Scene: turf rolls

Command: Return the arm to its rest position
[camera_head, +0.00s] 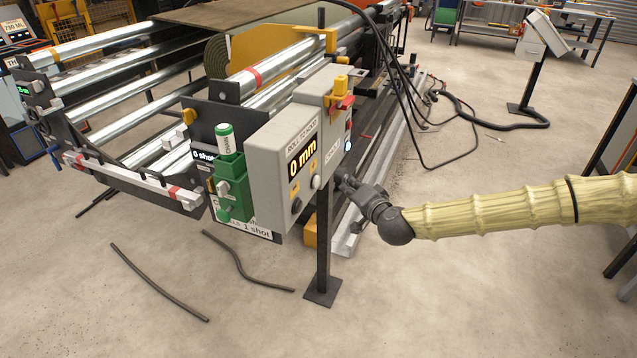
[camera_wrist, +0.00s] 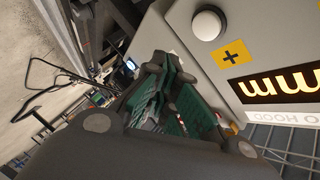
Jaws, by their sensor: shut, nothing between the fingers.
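My arm (camera_head: 520,208), in a pale yellow ribbed sleeve, reaches in from the right in the head view. My gripper (camera_head: 345,184) is at its end, beside the right side of the grey control box (camera_head: 268,167) and its post. The fingers look small and partly dark against the machine there. In the wrist view my gripper (camera_wrist: 163,75) is shut and empty. The control box (camera_wrist: 235,25) fills the right of that view, close to the fingers. Whether they touch it cannot be told.
The roller machine (camera_head: 250,85) stands behind the box. A green holder (camera_head: 232,187) with a green-and-white bottle hangs at the box's left. The post (camera_head: 323,245) stands on the floor. Black cables (camera_head: 420,120) hang behind. Open floor lies in front and below my arm.

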